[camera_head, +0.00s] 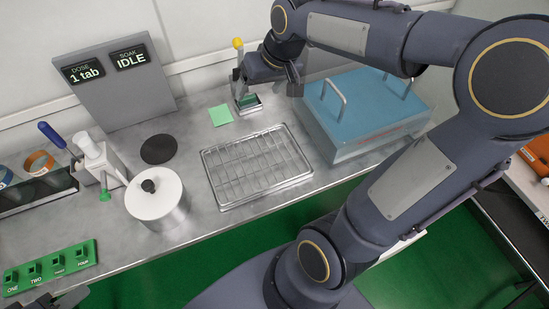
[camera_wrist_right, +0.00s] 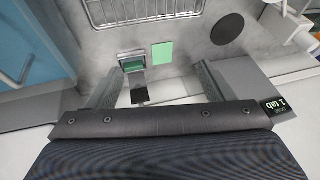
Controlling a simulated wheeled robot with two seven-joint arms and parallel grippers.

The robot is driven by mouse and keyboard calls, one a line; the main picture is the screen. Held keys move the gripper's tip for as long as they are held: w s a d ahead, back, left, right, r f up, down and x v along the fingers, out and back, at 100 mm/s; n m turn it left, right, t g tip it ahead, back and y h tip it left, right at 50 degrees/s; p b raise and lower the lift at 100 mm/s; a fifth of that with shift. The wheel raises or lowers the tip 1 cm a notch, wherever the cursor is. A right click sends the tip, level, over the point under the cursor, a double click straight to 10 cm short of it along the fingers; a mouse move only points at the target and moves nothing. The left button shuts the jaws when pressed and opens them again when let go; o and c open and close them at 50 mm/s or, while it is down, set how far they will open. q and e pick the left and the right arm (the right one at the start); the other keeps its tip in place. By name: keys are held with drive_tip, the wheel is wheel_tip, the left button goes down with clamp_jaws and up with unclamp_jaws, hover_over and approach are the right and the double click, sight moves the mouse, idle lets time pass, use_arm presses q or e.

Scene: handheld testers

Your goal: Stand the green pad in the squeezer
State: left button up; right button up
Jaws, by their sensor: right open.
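The squeezer (camera_head: 246,104) stands at the back of the counter, with a yellow-knobbed lever (camera_head: 238,43). A dark green piece (camera_head: 247,99), apparently the green pad, sits in its pale tray; it also shows in the wrist view (camera_wrist_right: 132,64). I cannot tell whether it stands fully upright. A flat light green square (camera_head: 220,115) lies on the counter beside the squeezer. My right gripper (camera_wrist_right: 157,72) is open, its fingers apart on either side of the squeezer and square, with nothing held. My left gripper (camera_head: 58,301) shows only partly at the bottom left corner.
A wire rack on a tray (camera_head: 258,197) lies in front of the squeezer, a blue box with handles (camera_head: 365,108) to its right. A black disc (camera_head: 159,149), lidded pot (camera_head: 170,212), display panel (camera_head: 100,95) and green numbered holder (camera_head: 50,270) are to the left.

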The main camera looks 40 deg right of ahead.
drive_tip(key=s+a+f+y, duration=0.1)
drive_tip(key=s+a, duration=0.3)
drive_tip(key=s, duration=0.4)
drive_tip(key=s+a+f+t+y, duration=0.1)
drive_tip(key=s+a+f, duration=0.1)
drive_tip(key=s+a, duration=0.3)
drive_tip(key=s, duration=0.4)
drive_tip(key=shift+s+f+n, duration=0.15)
drive_tip(key=shift+s+n, duration=0.1)
drive_tip(key=shift+n, duration=0.15)
